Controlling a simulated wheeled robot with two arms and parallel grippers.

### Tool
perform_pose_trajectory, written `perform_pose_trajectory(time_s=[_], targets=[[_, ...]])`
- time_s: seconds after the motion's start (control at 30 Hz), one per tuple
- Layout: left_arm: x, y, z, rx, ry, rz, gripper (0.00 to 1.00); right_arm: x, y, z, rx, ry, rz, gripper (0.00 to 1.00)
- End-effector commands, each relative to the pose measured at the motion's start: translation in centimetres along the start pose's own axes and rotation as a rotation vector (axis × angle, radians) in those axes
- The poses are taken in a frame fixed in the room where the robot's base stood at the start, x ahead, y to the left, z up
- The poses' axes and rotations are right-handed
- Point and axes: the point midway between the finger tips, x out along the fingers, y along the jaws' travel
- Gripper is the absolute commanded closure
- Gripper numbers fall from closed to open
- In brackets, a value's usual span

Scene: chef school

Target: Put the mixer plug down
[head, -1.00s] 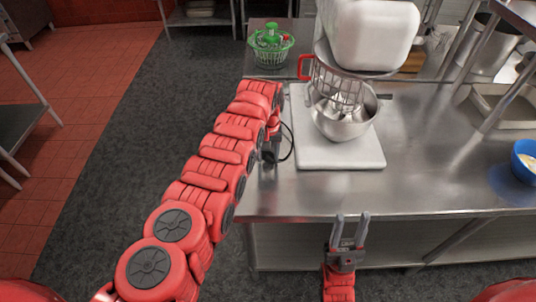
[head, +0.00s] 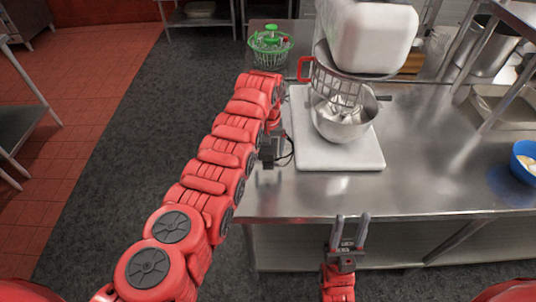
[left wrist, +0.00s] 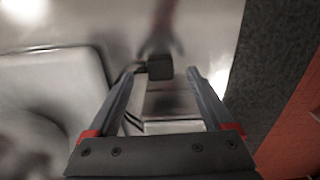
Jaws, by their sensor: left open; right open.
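The mixer (head: 368,35) has a white head, a wire guard and a steel bowl (head: 345,122), and stands on a white board (head: 340,158). Its black cord (head: 291,152) loops beside the board's left edge. My left gripper (head: 272,150) is low over the counter's left end, partly hidden by my arm. In the left wrist view its jaws (left wrist: 163,75) are open, with a small dark block, apparently the plug (left wrist: 160,67), between or just beyond the tips. Whether it touches a finger or the counter is unclear. My right gripper (head: 350,228) is open and empty before the counter's front edge.
The steel counter (head: 430,165) is clear right of the board. A green salad spinner (head: 270,45) stands at the back left, and a blue bowl (head: 524,163) at the right edge. The counter's left edge borders the dark floor (head: 130,140).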

Motion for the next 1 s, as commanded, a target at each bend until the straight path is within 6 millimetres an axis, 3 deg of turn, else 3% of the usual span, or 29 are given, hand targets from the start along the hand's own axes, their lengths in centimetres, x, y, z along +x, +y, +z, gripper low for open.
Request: perform_pose_trajectory(time_s=[0.23, 0.4, 0.6, 1.0], targets=[[-5.8, 0.0, -0.1, -0.001, 0.007, 0.002, 0.15, -2.3, -0.1, 0.4, 0.0, 0.0, 0.0, 0.55], [-8.5, -0.1, 0.0, -0.001, 0.002, 0.0, 0.15, -2.9, -0.1, 0.5, 0.0, 0.0, 0.0, 0.55], [-9.7, -0.1, 0.0, -0.001, 0.0, 0.0, 0.15, -3.1, -0.2, 0.5, 0.0, 0.0, 0.0, 0.55], [-9.8, -0.1, 0.1, -0.002, -0.001, 0.0, 0.15, -3.1, -0.1, 0.5, 0.0, 0.0, 0.0, 0.55]])
